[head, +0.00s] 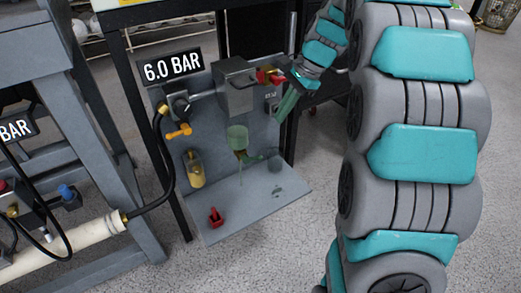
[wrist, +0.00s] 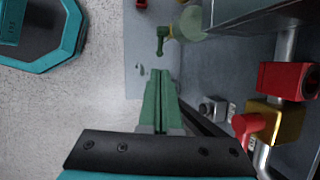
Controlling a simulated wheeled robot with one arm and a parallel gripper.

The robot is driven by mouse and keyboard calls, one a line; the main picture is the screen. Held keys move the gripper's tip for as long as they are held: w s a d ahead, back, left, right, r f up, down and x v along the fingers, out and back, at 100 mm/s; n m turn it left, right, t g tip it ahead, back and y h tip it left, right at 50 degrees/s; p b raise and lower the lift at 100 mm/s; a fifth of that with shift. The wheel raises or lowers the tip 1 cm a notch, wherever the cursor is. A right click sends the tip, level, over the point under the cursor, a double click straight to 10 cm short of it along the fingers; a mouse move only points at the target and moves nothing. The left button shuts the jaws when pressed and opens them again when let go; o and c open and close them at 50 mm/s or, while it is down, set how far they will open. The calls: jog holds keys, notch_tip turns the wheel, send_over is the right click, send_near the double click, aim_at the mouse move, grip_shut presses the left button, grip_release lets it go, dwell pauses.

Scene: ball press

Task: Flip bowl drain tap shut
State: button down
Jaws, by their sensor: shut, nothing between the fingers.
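A translucent green bowl (head: 237,138) hangs under the grey unit on the upright panel, and it also shows in the wrist view (wrist: 191,22). Its small drain tap (head: 243,157) sits at the bottom. In the wrist view the tap's green lever (wrist: 160,40) sticks out from the bowl. My gripper (head: 279,118), with green fingers, is right of the bowl, in front of the panel. In the wrist view its fingertips (wrist: 160,73) are together and empty, pointing toward the tap with a visible gap. I cannot tell which position the tap is in.
A red-handled valve (head: 268,75) with a brass body is close to my gripper on the upper right. A yellow bowl (head: 195,168) and an orange lever (head: 179,131) are at left. A red part (head: 215,217) and small wet spots (head: 277,192) are on the grey shelf (head: 245,205).

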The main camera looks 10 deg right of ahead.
aim_at(253, 159)
jog(key=x, duration=1.4)
